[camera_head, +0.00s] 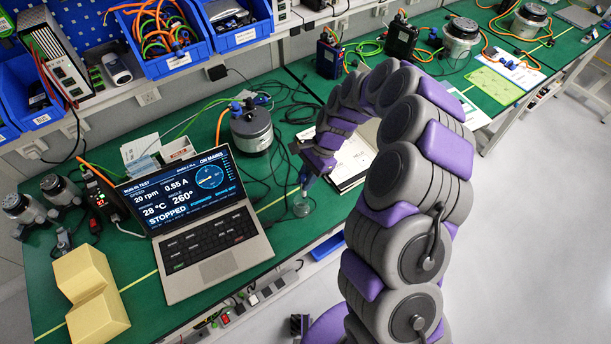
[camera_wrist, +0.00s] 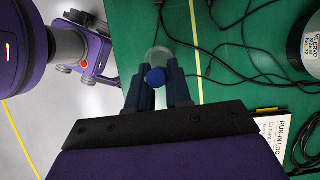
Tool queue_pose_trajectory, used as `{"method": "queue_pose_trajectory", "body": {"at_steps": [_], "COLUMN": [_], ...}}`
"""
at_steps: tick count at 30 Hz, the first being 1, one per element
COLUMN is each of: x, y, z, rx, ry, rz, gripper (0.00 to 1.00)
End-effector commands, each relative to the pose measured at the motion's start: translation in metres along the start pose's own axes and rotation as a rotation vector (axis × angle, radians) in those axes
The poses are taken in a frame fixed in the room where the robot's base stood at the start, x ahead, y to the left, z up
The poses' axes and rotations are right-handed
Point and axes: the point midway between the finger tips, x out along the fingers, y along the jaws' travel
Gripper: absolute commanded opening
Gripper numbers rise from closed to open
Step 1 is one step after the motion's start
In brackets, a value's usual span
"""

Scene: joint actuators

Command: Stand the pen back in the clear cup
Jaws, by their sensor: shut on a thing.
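The clear cup (camera_head: 302,207) stands near the front edge of the green bench, right of the laptop. In the wrist view the cup (camera_wrist: 158,54) shows as a clear round shape just beyond the fingertips. My gripper (camera_wrist: 158,80) is shut on the pen, whose blue end (camera_wrist: 155,77) shows nearly end-on between the fingers. In the head view my gripper (camera_head: 304,178) is right above the cup, pointing down. The pen's lower part is hidden, so I cannot tell whether its tip is inside the cup.
The open laptop (camera_head: 212,245) stands left of the cup. A grey motor (camera_head: 251,130) and dark cables lie behind. An open notebook (camera_head: 352,160) is behind my gripper. A yellow block (camera_head: 92,290) sits at the front left. The bench's front edge is close to the cup.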

Motion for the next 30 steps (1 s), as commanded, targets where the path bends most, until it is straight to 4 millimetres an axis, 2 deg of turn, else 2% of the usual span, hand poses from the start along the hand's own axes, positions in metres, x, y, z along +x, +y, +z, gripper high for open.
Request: {"method": "queue_pose_trajectory", "body": {"at_steps": [2,3,11,23,25,30], "x": [0.000,0.000,0.000,-0.006,-0.014,-0.055], "y": [0.000,0.000,0.000,-0.001,-0.001,-0.001], "z": [0.000,0.000,0.000,0.003,0.006,0.005], "rx": [0.000,0.000,0.000,-0.001,-0.003,0.001], "ry": [0.001,0.001,0.001,0.001,0.003,0.006], "rz": [0.000,0.000,-0.001,-0.003,-0.006,-0.006], "gripper": [0.00,0.20,0.45,0.45,0.45,0.45]}}
